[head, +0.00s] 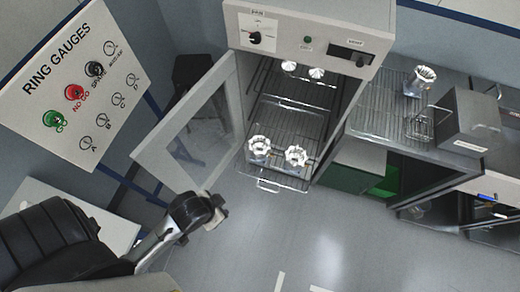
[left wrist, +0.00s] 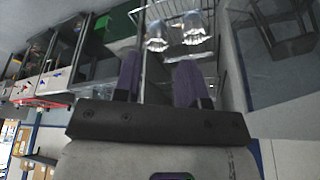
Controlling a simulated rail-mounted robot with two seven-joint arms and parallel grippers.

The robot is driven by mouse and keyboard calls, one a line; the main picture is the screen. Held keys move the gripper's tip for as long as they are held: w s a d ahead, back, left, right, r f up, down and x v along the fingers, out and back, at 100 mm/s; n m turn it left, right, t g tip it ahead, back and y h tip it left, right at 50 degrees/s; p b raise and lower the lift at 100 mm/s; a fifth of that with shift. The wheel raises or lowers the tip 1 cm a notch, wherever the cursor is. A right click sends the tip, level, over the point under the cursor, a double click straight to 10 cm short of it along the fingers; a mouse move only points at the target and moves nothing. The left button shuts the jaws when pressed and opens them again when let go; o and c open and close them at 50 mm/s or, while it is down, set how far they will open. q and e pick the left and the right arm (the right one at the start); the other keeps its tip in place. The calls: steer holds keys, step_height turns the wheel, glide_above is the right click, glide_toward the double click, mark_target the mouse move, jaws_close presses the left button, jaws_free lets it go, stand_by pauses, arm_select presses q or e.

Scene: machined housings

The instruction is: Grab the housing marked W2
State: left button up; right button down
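Two silvery machined housings stand side by side on the pulled-out front rack of the oven, a left one (head: 259,150) and a right one (head: 296,158). Two more, a left one (head: 289,67) and a right one (head: 317,73), sit deeper inside, partly hidden by the oven's top. Another housing (head: 423,82) stands on the bench at right. No W2 mark is legible on any of them. My left gripper (head: 218,211) is below the oven door, apart from the housings. In the left wrist view the left gripper (left wrist: 158,82) has its fingers apart with nothing between them; two housings show beyond. My right gripper is not in view.
The oven door (head: 190,125) stands open to the left, its glass panel beside the front rack. A wire rack bench (head: 380,110) with a grey box (head: 468,120) is at right. A ring gauge board (head: 75,85) stands at left. The floor before the oven is clear.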

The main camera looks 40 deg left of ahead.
arm_select(q)
steer(key=shift+o, duration=0.2)
stand_by(0.3)
steer(key=shift+o, duration=0.9)
steer(key=shift+d, duration=0.2)
